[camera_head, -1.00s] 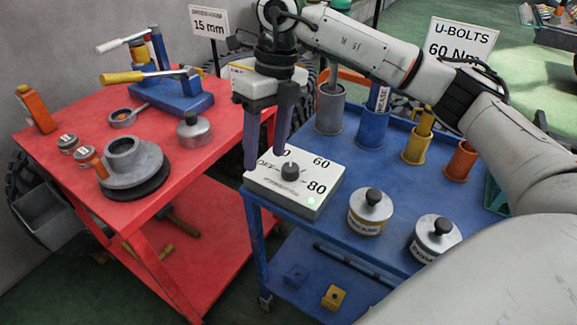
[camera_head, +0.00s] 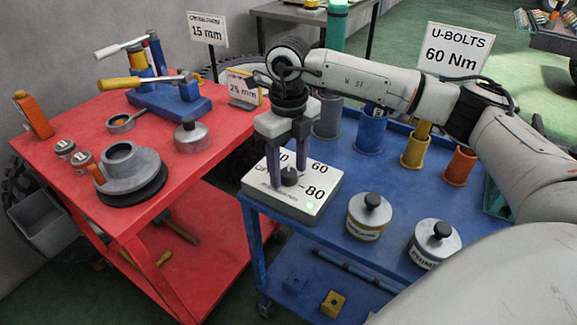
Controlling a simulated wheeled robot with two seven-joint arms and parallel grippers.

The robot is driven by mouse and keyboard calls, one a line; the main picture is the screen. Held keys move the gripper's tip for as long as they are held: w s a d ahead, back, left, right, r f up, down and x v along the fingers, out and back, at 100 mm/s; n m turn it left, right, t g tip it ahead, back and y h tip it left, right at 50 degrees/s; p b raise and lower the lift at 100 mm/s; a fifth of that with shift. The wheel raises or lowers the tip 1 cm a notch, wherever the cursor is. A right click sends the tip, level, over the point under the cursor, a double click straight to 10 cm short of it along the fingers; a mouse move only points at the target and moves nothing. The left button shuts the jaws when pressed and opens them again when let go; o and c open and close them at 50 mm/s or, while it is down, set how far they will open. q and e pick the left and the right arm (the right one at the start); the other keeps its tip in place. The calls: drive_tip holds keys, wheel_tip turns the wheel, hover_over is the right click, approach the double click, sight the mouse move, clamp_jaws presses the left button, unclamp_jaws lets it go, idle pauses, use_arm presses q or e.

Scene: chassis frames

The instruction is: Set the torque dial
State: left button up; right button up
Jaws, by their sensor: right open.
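A sign (camera_head: 454,58) behind reads "U-BOLTS 60 Nm". My left gripper is not in view.
Two lidded tins (camera_head: 368,224) stand right of the box on the blue cart (camera_head: 330,163). Several coloured cups (camera_head: 414,150) line its back. A red cart (camera_head: 210,120) at left holds a blue press, a grey flanged part and small containers.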

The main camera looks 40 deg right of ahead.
drive_tip(key=c, duration=1)
drive_tip(key=shift+c, duration=0.2)
drive_tip(key=shift+n, duration=0.4)
drive_tip(key=n, duration=0.2)
drive_tip(key=shift+n, duration=0.3)
drive_tip(key=n+b, duration=0.1)
drive_tip(key=n, duration=0.2)
drive_tip(key=shift+n, duration=0.4)
drive_tip(key=n, duration=0.4)
drive_tip(key=shift+n, duration=0.6)
